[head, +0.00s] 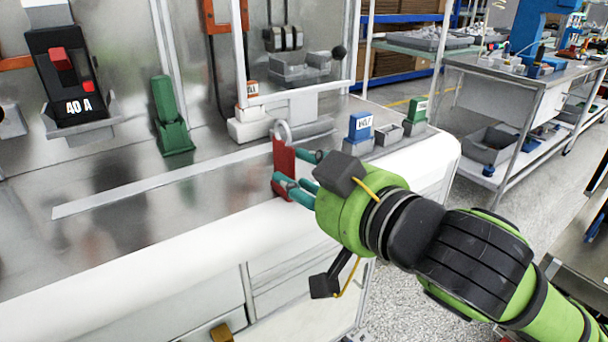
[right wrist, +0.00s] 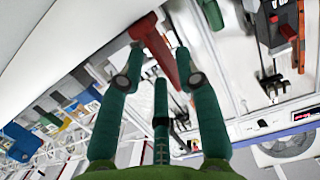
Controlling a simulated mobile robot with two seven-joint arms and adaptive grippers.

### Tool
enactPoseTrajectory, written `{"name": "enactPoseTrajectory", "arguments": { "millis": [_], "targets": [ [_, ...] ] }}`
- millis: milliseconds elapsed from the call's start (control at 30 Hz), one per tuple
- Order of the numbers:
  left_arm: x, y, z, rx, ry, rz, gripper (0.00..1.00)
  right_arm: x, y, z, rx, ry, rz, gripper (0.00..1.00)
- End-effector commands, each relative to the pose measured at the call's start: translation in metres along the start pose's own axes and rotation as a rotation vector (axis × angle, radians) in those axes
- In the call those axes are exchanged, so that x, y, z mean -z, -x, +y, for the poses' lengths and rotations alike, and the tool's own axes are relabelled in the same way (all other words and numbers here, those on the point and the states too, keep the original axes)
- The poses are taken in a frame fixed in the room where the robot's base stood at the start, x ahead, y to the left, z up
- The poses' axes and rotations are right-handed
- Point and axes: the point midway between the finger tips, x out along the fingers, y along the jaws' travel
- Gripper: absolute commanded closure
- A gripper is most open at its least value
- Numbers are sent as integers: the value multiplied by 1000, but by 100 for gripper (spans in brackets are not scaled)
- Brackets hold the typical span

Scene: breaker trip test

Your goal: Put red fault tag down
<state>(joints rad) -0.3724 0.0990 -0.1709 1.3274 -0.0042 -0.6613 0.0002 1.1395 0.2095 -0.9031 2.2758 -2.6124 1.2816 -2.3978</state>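The red fault tag (head: 284,165) is a flat red piece with a grey ring at its top, upright near the bench's front edge. My right gripper (head: 290,178) has its teal fingers around the tag and is shut on it. In the right wrist view the tag (right wrist: 155,46) lies between the fingertips. Whether its lower end touches the bench is hard to tell. My left gripper is not in view.
On the metal bench (head: 110,235) stand a blue labelled block (head: 360,127), a green labelled block (head: 417,108) and a green upright piece (head: 168,115). A 40 A breaker (head: 68,80) is at left. The front left of the bench top is clear.

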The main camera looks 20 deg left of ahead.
Motion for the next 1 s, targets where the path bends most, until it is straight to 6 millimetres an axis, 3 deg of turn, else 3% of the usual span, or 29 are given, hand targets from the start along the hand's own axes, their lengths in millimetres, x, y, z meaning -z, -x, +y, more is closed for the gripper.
{"name": "enactPoseTrajectory", "arguments": {
  "millis": [433, 700, 1000],
  "targets": [
    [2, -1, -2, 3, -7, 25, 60, 6, 1, 0, 1, -3, -1, 65],
    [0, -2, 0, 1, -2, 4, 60, 2, 66, 1, -4, 7, 3, 65],
    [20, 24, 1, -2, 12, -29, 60, 1, 79, 1, -1, -1, 2, 65]
  ]
}}
